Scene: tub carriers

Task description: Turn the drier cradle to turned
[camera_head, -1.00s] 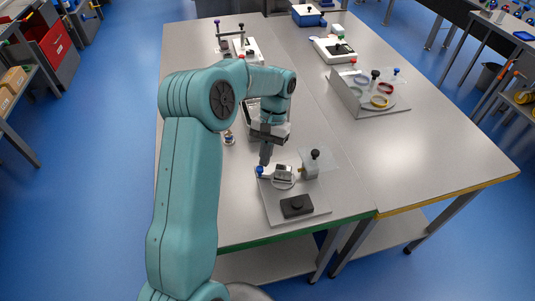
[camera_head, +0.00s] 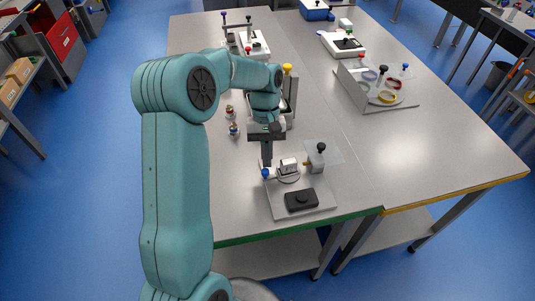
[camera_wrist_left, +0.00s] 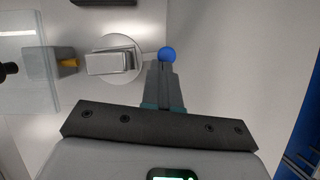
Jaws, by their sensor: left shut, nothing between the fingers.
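The drier cradle (camera_head: 289,166) is a small pale block on a round disc, on a grey base plate near the table's front edge. A blue ball knob (camera_head: 265,173) is at its left side. In the wrist view the cradle (camera_wrist_left: 113,61) lies left of the fingertips and the blue knob (camera_wrist_left: 167,54) is right at them. My left gripper (camera_head: 267,164) points down beside the cradle, shut and empty; it also shows in the wrist view (camera_wrist_left: 161,66). Whether its fingers touch the knob I cannot tell. My right gripper is out of view.
A grey post with a black knob (camera_head: 320,148) and a clear plate stand right of the cradle. A black block (camera_head: 301,199) is in front. Small bottles (camera_head: 233,129) stand behind, to the left. A holder with coloured rings (camera_head: 388,97) is on the right.

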